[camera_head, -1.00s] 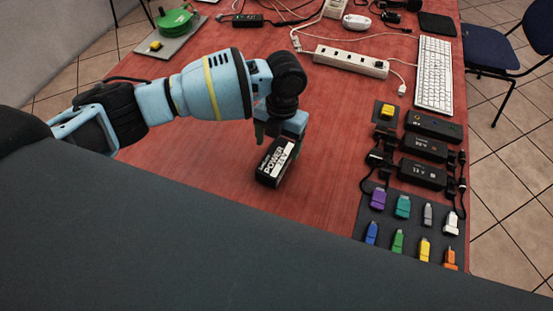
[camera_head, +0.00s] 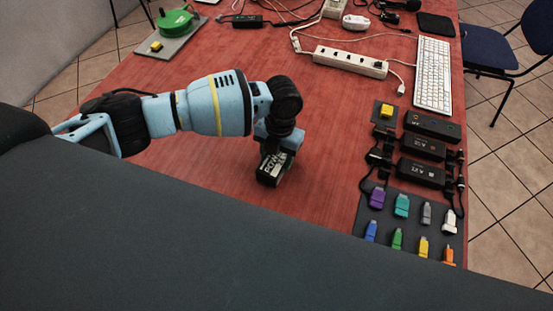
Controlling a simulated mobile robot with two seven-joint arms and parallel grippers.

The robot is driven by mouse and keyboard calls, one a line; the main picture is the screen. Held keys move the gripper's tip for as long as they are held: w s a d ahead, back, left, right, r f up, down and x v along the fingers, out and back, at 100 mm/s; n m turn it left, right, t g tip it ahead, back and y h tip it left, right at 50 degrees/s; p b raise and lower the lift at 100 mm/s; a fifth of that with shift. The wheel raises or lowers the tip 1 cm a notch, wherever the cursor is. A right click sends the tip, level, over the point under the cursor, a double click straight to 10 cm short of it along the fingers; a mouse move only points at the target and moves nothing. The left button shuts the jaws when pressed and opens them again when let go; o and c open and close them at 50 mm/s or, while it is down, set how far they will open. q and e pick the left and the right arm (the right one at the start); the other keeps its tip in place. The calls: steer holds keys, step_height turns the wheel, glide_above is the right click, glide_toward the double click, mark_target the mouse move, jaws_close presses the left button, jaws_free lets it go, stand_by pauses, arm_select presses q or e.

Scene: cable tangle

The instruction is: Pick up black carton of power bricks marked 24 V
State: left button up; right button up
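The black carton (camera_head: 269,177) with white lettering lies on the red table, left of the middle of the picture. Part of its label shows; the rest is covered by my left gripper. My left gripper (camera_head: 276,156) is down at the carton from above, with its wrist over the carton's far part. Its fingertips are mostly hidden, so I cannot tell whether they are shut on the carton. My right gripper is not in view.
A dark mat (camera_head: 378,216) with several coloured plugs and black power bricks (camera_head: 422,172) lie to the right. A white power strip (camera_head: 350,62), keyboard (camera_head: 433,75) and cables are farther back. The red table (camera_head: 215,190) around the carton is clear.

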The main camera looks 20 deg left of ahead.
mark_target(276, 158)
arm_select(q)
steer(key=c, duration=0.5)
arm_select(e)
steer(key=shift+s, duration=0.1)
arm_select(q)
steer(key=shift+r, duration=0.15)
